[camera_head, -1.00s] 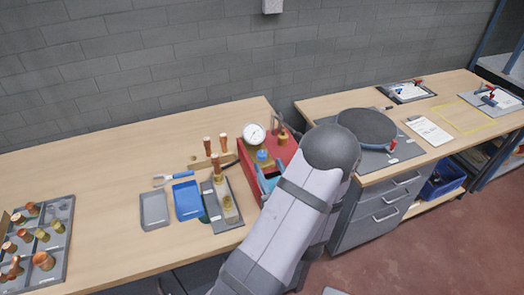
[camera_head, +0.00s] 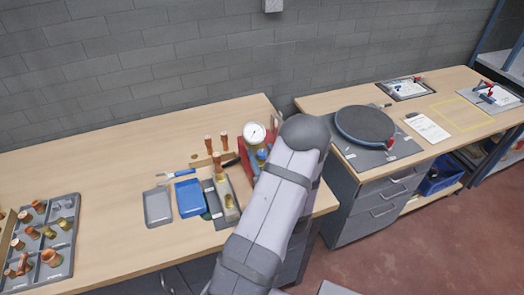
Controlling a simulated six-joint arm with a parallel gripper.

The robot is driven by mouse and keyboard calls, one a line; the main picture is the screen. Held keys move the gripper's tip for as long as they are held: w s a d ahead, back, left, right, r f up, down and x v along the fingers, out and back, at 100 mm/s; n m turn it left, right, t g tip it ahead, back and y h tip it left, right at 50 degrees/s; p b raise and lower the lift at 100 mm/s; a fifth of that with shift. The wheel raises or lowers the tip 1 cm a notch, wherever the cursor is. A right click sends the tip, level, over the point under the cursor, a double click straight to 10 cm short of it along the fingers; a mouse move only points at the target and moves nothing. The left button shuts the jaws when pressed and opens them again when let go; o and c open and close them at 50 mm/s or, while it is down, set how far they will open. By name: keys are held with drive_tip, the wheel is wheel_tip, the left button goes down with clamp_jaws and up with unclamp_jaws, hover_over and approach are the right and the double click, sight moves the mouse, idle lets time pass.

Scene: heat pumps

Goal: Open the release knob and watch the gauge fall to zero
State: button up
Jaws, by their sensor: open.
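A round white-faced gauge (camera_head: 254,133) stands upright above a red-sided unit (camera_head: 271,107) at the right end of the left bench. Its needle reading is too small to make out. A small blue knob-like part (camera_head: 262,155) shows just below the gauge; I cannot tell whether it is the release knob or how far it is turned. My grey arm crosses in front of the unit and hides much of it. My gripper is hidden behind the arm, so its place relative to the knob does not show.
Left of the unit are upright copper-topped pieces (camera_head: 209,144), a blue tray (camera_head: 189,198) and a grey tray (camera_head: 158,207). A compartment tray of fittings (camera_head: 45,240) lies far left. A round dark plate (camera_head: 365,125) sits on the right bench. The left bench's middle is mostly clear.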

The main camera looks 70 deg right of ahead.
drive_tip(key=shift+w+d, duration=0.15)
drive_tip(key=shift+w, duration=0.05)
drive_tip(key=c, duration=1.1)
drive_tip(key=shift+o, duration=0.2)
drive_tip(key=shift+s+b, duration=0.1)
drive_tip(key=shift+b, duration=0.2)
drive_tip(key=shift+d+n+t+y+b, duration=0.1)
drive_tip(key=shift+n+t+y+b, duration=0.45)
drive_tip(key=shift+n+t+y, duration=0.35)
drive_tip(key=shift+n+t+y+b, duration=0.35)
drive_tip(key=shift+n+t+y, duration=0.2)
drive_tip(key=shift+y, duration=0.45)
